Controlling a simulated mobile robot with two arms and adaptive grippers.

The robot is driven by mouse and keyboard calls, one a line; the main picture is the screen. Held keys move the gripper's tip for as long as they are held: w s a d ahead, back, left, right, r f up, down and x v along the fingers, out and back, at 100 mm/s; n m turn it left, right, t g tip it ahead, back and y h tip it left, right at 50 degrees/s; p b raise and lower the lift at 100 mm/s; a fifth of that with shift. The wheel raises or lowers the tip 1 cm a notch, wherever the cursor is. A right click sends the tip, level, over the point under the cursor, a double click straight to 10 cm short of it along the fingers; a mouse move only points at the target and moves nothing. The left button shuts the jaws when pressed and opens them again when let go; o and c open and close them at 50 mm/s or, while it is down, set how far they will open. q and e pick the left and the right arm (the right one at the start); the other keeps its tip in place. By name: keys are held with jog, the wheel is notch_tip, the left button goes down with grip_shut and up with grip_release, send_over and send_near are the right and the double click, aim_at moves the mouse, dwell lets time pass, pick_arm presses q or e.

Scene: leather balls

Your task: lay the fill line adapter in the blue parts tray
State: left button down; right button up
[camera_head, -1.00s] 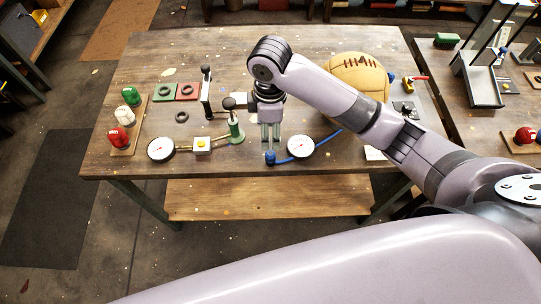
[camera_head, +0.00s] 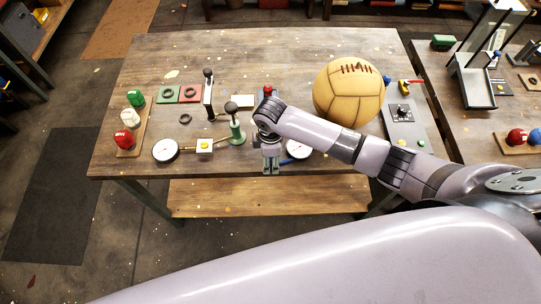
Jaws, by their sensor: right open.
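My right gripper (camera_head: 271,168) points down at the table's front edge, open, with nothing visible between its fingers. I cannot pick out the fill line adapter for certain; a small red-topped part (camera_head: 268,91) stands behind my wrist. I cannot make out a blue parts tray. My left gripper is out of view.
A tan leather ball (camera_head: 350,95) sits right of centre on the wooden table (camera_head: 150,75). A green-based stand (camera_head: 236,134), a second gauge (camera_head: 165,150) and a tall black-handled lever (camera_head: 208,95) stand to the left. A grey panel (camera_head: 405,128) lies at right. The back left is clear.

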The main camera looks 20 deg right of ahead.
jog(key=shift+c, duration=0.5)
grip_shut()
